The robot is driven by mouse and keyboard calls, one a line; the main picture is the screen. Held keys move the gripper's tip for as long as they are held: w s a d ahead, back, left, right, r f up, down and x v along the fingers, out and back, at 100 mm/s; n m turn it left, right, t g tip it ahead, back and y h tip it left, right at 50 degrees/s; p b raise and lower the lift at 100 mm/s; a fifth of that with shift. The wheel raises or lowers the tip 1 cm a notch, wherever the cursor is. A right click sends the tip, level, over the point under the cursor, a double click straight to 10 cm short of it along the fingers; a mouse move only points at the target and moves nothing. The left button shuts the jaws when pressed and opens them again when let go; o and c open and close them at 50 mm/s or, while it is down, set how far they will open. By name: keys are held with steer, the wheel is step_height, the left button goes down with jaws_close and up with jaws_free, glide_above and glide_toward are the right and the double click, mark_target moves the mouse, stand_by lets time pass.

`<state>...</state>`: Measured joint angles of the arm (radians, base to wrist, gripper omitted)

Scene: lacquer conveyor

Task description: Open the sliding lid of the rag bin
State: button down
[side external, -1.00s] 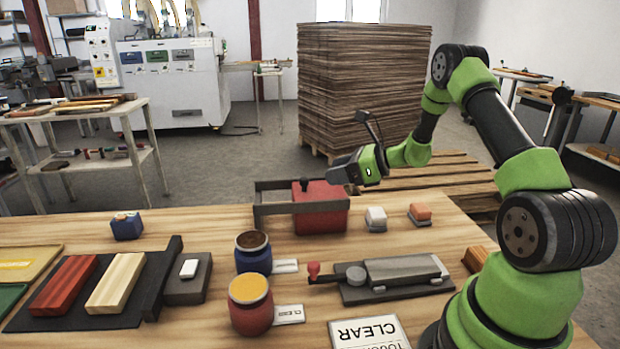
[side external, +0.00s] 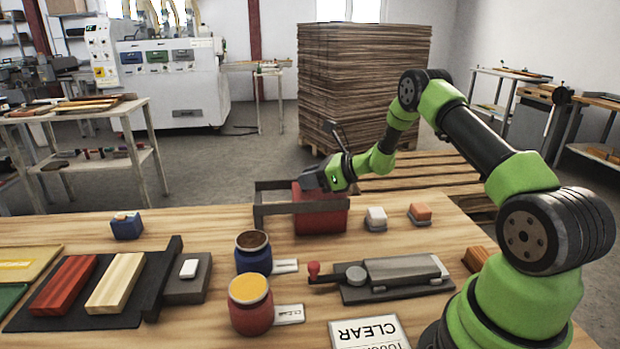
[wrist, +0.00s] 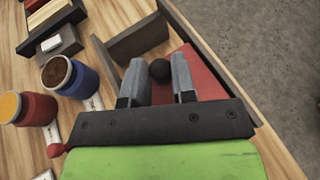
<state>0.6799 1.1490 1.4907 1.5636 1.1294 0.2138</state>
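The rag bin (side external: 322,221) is a red box at the back edge of the bench, with grey rails (side external: 272,208) extending left past it. Its flat red lid (wrist: 207,72) shows in the wrist view with a dark round knob (wrist: 159,69) on top. I see no opening in the bin top. My gripper (side external: 312,181) is low over the bin; in the wrist view its two fingers (wrist: 158,78) are apart, one on each side of the knob. A gap seems to show on both sides of the knob. The knob is hidden behind my gripper in the side view.
A blue jar (side external: 253,252) and a red jar with yellow contents (side external: 250,305) stand left of centre. A grey clamp-like fixture (side external: 395,275) with a red-knobbed lever lies in front. White and orange blocks (side external: 420,212) sit right of the bin. Bench between is clear.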

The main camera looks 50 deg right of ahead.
steer(key=w+a, duration=0.6)
steer(key=shift+w, duration=0.15)
steer(key=shift+a, duration=0.1)
steer(key=c, duration=0.9)
jaws_free()
steer(key=shift+c, duration=0.2)
steer(key=shift+r, duration=0.1)
steer(key=v, duration=1)
